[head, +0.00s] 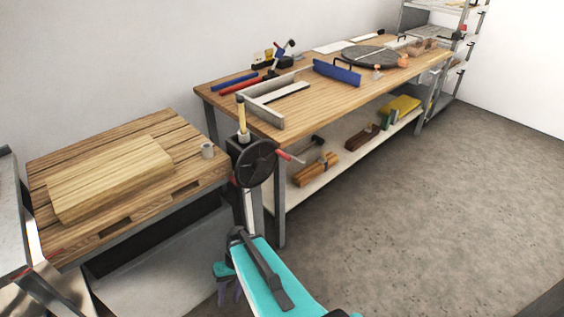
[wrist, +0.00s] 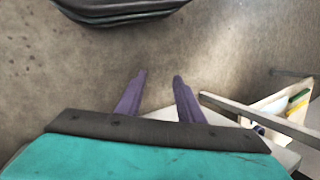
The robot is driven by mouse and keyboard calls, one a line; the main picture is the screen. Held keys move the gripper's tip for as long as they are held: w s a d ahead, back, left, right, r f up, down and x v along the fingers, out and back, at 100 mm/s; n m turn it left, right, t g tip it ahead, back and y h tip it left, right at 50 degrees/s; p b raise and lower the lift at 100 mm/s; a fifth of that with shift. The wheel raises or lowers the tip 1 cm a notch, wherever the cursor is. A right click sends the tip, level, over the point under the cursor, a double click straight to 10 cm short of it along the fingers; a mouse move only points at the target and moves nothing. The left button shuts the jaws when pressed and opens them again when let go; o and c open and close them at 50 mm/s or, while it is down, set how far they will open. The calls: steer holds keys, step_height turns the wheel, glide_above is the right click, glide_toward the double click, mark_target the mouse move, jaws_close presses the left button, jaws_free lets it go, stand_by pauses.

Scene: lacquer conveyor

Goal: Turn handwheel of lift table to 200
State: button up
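The handwheel (head: 255,163) is a dark round wheel on a post at the right front corner of the lift table (head: 190,182). A red handle (head: 284,155) sticks out from its right side. A yellow upright piece (head: 241,114) stands above the wheel; no readable number shows. My gripper (head: 228,288) is below the wheel in the head view, apart from it, partly hidden by my teal wrist. In the wrist view its two purple fingers (wrist: 160,76) are spread with nothing between them. The wheel is not recognisable in the wrist view.
A workbench (head: 225,88) with several tools and a lower shelf (head: 310,196) stands right behind the wheel. The floor (head: 440,190) to the right is clear.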

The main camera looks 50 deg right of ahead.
steer(key=w+d+r+m+t+y+b, duration=0.1)
steer(key=w+d+r+m+t+b, duration=0.2)
steer(key=w+d+r, duration=0.55)
steer(key=t+h+b, duration=0.3)
steer(key=t+b, duration=0.4)
steer(key=t, duration=0.6)
glide_toward(284, 154)
steer(key=s+d, duration=0.1)
steer(key=s, duration=0.2)
steer(key=shift+s, duration=0.2)
steer(key=shift+w, duration=0.1)
steer(key=x, duration=1.3)
steer(key=shift+w+a+f+b, duration=0.1)
steer(key=shift+w+b, duration=0.2)
steer(key=shift+b, duration=0.05)
